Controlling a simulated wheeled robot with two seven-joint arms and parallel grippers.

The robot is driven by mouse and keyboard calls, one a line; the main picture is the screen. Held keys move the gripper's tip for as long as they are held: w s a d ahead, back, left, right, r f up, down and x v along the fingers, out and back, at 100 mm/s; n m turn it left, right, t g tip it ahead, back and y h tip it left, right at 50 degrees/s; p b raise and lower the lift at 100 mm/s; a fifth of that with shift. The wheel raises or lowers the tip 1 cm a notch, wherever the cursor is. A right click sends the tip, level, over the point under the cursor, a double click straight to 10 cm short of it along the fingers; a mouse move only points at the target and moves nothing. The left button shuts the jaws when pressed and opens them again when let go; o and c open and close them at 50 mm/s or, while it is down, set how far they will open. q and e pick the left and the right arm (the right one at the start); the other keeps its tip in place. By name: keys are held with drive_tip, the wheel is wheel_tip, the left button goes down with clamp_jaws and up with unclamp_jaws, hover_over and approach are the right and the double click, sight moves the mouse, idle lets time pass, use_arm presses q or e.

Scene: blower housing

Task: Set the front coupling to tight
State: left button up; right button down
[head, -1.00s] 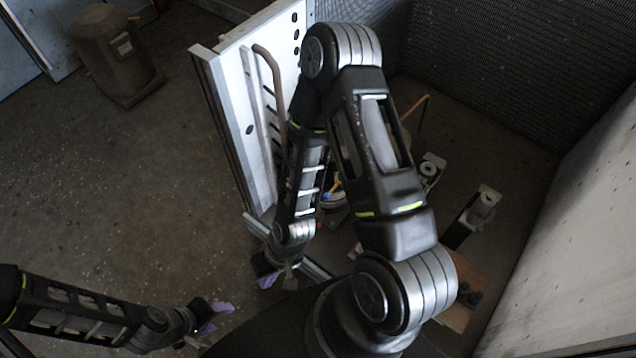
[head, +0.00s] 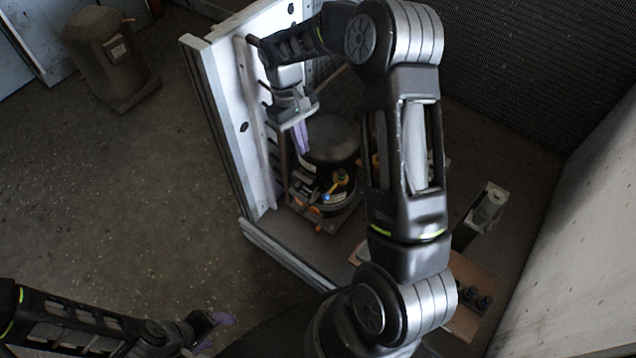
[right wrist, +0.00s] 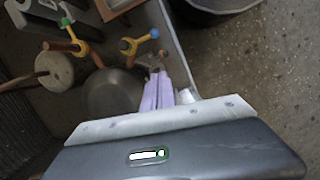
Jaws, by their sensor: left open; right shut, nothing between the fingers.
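A black rounded compressor (head: 330,138) stands inside the housing, with small yellow fittings (head: 340,180) and a blue tip low on its near side. In the right wrist view, one yellow fitting has a blue tip (right wrist: 130,46) and another has a green tip (right wrist: 66,34); both sit by copper-coloured pipes. I cannot tell which is the front coupling. My right gripper (head: 302,140) is shut and empty, its lilac fingers beside the compressor's left side. These fingers also show in the right wrist view (right wrist: 157,92), pointing toward the fittings. My left gripper (head: 212,332) is open, low at left.
A white panel (head: 228,110) with a vertical pipe stands left of the compressor. A metal rail (head: 285,258) edges the housing floor. A grey block (head: 487,208) and a copper-coloured plate (head: 462,325) lie to the right. The floor at left is clear up to a dark canister (head: 105,55).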

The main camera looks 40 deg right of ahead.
sight(330, 191)
drive_tip(key=shift+f, duration=0.1)
drive_tip(key=s+f, duration=0.6)
drive_tip(key=f, duration=0.4)
drive_tip(key=shift+d+f, duration=0.2)
drive_tip(key=shift+d, duration=0.05)
drive_tip(key=shift+s+n, duration=0.25)
drive_tip(key=shift+n, duration=0.05)
